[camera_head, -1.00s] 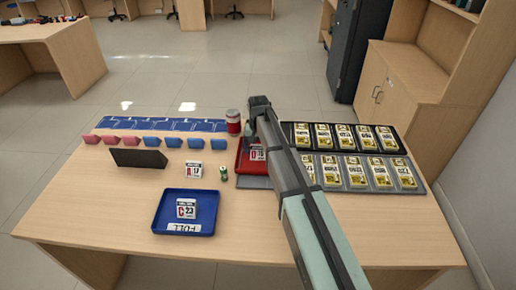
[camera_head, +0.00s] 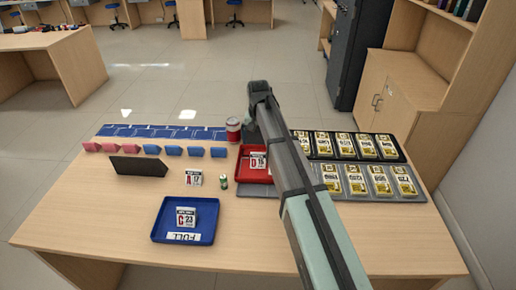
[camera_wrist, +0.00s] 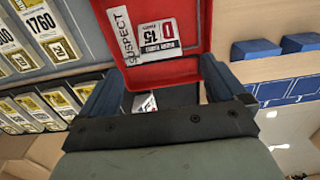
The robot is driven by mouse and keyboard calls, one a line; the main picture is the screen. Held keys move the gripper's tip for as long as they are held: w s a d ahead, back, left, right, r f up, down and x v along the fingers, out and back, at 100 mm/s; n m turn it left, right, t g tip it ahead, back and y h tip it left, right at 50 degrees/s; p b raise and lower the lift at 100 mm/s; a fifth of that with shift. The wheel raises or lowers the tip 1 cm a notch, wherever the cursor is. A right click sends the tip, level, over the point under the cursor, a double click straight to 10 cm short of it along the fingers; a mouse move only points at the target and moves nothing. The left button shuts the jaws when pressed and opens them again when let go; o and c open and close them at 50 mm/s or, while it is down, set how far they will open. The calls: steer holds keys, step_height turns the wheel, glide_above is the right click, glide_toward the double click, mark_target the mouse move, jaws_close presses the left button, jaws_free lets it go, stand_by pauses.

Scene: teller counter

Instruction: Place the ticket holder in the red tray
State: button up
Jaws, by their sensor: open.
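The red tray (camera_head: 253,177) lies right of the counter's middle; a white ticket card marked D 15 (camera_head: 258,160) is inside it. In the wrist view the tray (camera_wrist: 191,72) has a SUSPECT label beside the D 15 card (camera_wrist: 157,38). Another ticket card, A 17 (camera_head: 193,179), stands on the bare counter, and C 23 (camera_head: 185,218) is in the blue tray (camera_head: 160,226). My gripper (camera_head: 252,125) is above the tray's far side. In the wrist view my gripper (camera_wrist: 157,88) is open, with no object clasped. A small white piece between the fingers is unclear.
A red-and-white can (camera_head: 233,130) stands beside my gripper, and a small green can (camera_head: 224,182) left of the red tray. Pink and blue wedges and a dark plate (camera_head: 138,165) stand at left. Banded stacks in trays (camera_head: 358,146) fill the right.

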steer(key=shift+r, duration=1.6)
